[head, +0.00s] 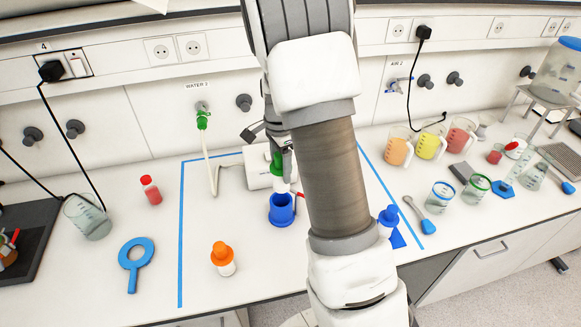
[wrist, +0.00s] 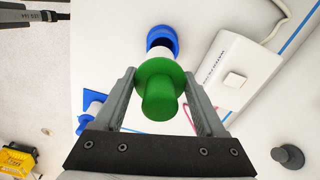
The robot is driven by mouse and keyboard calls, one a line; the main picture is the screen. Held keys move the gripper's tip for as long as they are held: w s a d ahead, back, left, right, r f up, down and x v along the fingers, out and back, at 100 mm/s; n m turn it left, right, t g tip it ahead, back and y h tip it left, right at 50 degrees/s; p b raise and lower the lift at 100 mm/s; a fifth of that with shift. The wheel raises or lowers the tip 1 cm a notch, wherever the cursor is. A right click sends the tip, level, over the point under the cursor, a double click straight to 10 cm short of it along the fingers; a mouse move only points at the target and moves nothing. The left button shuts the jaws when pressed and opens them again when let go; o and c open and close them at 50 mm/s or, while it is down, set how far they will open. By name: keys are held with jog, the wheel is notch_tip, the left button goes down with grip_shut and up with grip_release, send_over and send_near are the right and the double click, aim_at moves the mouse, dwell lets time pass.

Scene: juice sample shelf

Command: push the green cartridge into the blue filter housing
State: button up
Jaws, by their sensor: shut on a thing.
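The green cartridge (head: 277,163) has a white lower part and a wide green flange, seen large in the wrist view (wrist: 158,88). My gripper (wrist: 160,78) is shut on it, one finger on each side. In the head view my gripper (head: 281,172) is just above the blue filter housing (head: 282,211), partly hidden by my arm. The housing is an upright blue cup on the bench. In the wrist view the white end overlaps the near part of the housing's opening (wrist: 162,34). I cannot tell whether its tip is inside the rim.
A white box (head: 257,169) stands right behind the housing. An orange-capped bottle (head: 223,261) stands in front to the left, and a blue ring tool (head: 136,264) lies further left. A blue funnel-like piece (head: 390,216) is at right. Blue tape (head: 181,235) outlines the area.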

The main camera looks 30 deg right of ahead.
aim_at(280, 182)
jog(key=shift+w, duration=0.3)
jog(key=shift+f+b, duration=1.55)
jog(key=shift+f, duration=0.75)
notch_tip(280, 182, down, 7)
jog(key=b, duration=0.5)
dwell(1.6)
jog(key=shift+r, duration=0.15)
jog(key=shift+r+p, duration=2.3)
jog(key=shift+r, duration=0.85)
jog(key=shift+f+b, duration=0.55)
jog(key=shift+f, duration=0.2)
